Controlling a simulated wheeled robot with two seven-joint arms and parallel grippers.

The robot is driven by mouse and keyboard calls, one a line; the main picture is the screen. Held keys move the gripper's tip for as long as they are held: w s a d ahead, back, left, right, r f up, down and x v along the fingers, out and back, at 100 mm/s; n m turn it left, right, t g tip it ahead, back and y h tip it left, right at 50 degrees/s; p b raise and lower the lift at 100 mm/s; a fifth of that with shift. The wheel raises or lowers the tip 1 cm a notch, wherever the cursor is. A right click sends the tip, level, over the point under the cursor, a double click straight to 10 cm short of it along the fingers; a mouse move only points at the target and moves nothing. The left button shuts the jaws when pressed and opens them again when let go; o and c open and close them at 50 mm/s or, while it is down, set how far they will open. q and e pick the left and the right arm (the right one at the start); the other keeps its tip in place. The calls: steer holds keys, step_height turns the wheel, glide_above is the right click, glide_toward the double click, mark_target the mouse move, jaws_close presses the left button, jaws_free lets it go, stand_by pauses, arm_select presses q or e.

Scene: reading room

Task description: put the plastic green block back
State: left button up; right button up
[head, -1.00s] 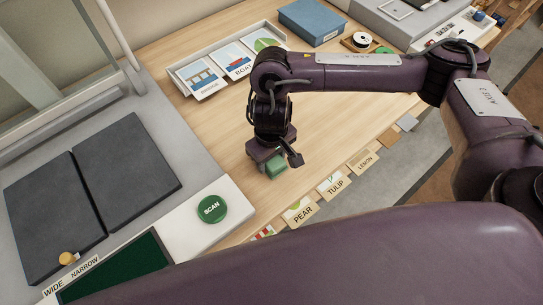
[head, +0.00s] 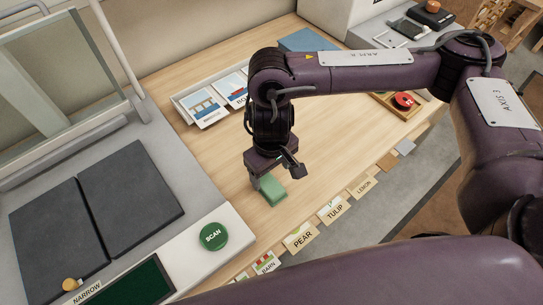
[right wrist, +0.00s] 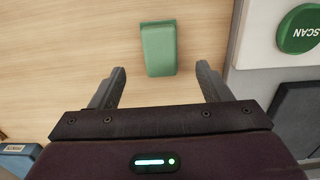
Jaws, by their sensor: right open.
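The green block (head: 272,192) lies on the wooden desk, right of the green SCAN button. My right gripper (head: 277,178) is open just above it, its jaws pointing down. In the right wrist view the green block (right wrist: 159,48) shows whole, ahead of and between the two spread fingertips (right wrist: 160,72), with a clear gap on each side. Nothing is held in these jaws. In the head view the gripper covers a little of the block's upper end. My left gripper is out of view.
The scanner's SCAN button (head: 213,237) and dark pads (head: 126,197) are at left. A white tray (head: 180,104) of picture cards and a blue box (head: 306,40) stand behind. Word cards such as PEAR (head: 301,238) line the front edge. Bare desk (head: 345,130) lies right of the block.

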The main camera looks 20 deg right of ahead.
mark_target(272, 187)
step_height(272, 187, up, 4)
steer(key=shift+r, duration=0.15)
stand_by(0.6)
